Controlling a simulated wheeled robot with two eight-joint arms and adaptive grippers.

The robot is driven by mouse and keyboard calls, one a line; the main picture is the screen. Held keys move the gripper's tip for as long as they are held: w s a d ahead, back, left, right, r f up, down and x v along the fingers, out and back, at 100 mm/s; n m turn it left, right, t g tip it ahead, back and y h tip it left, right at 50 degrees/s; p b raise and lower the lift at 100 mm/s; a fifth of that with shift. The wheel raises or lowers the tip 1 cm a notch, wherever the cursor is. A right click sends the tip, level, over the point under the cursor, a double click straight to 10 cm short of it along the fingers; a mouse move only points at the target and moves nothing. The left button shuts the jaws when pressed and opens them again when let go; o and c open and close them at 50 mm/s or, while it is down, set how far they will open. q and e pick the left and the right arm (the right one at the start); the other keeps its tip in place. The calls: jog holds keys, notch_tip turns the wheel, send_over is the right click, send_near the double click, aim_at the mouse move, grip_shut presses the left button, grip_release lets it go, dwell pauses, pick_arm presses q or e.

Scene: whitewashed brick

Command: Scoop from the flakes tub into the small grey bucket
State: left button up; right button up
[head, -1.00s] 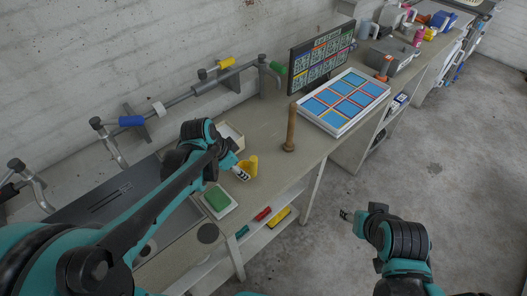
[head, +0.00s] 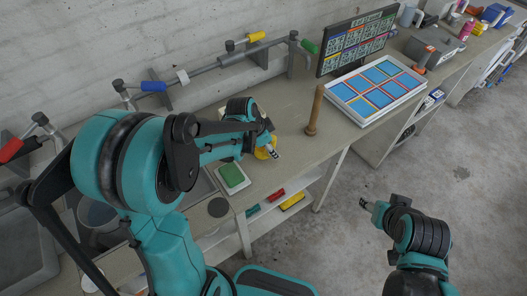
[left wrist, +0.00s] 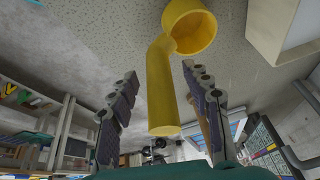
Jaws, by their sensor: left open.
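A yellow scoop (left wrist: 162,85) with a round cup and a thick handle shows in the left wrist view; its handle reaches between my left fingers. In the head view the scoop (head: 262,153) is mostly hidden by my left gripper (head: 274,152). In the left wrist view my left gripper (left wrist: 160,73) is open, fingers apart on both sides of the handle. A grey round container (head: 97,214), possibly the bucket, is partly hidden behind my left arm. I cannot identify the flakes tub. My right gripper (head: 364,204) is over the floor, its fingers too small to judge.
A green sponge on a white tray (head: 240,184) lies near the counter's front edge. A wooden post (head: 315,110) stands right of my left gripper, before a blue-panelled board (head: 376,88) and a screen (head: 357,43). A cream box edge (left wrist: 285,30) shows in the left wrist view.

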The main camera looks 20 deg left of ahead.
pick_arm(q)
grip_shut()
jog(key=shift+r, duration=0.2)
